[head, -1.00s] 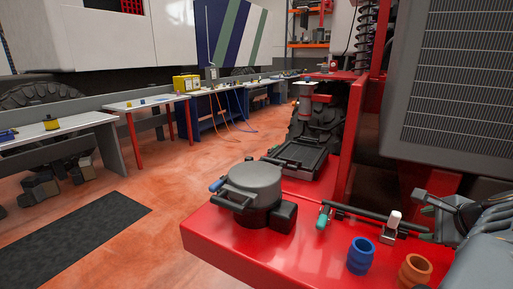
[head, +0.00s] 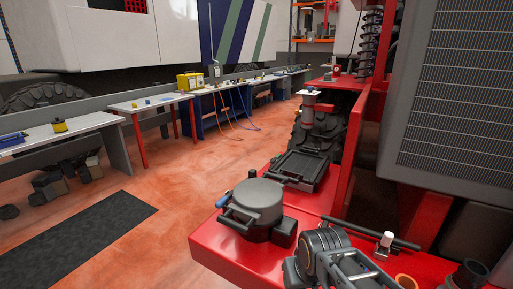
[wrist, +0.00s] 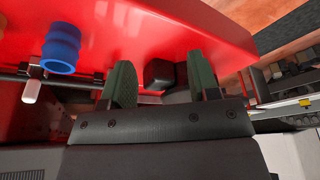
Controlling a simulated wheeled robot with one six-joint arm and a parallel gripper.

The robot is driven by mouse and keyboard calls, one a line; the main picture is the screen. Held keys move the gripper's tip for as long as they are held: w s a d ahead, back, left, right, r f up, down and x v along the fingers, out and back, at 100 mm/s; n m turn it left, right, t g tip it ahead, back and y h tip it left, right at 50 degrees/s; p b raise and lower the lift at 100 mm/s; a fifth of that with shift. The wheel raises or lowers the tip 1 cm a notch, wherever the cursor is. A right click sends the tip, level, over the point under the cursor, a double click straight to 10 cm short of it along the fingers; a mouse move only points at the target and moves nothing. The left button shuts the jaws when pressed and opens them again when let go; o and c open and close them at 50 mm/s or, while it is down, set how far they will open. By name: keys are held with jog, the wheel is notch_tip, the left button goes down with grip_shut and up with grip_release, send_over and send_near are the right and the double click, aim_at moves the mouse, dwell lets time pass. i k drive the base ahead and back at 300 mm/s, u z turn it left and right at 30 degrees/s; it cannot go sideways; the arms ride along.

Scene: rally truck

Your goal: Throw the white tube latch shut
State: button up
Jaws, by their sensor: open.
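The white latch (head: 385,240) stands upright on the dark tube (head: 371,233) that lies across the red deck, right of my arm in the head view. In the wrist view the white latch (wrist: 32,91) is at the left, on the dark tube, outside my fingers. My gripper (wrist: 162,80) is open, with its two green fingers apart and nothing held between them. A dark block (wrist: 159,74) shows beyond the gap.
A dark lidded canister (head: 254,205) stands left of my arm on the red deck (head: 222,250). An orange ring (head: 406,282) is near the front right. A blue ridged coupling (wrist: 61,47) sits close to the latch. A grey grille (head: 450,110) rises behind on the right.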

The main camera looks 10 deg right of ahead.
aim_at(388, 236)
jog(key=z, duration=1.25)
jog(key=i, duration=0.2)
jog(key=u, duration=0.3)
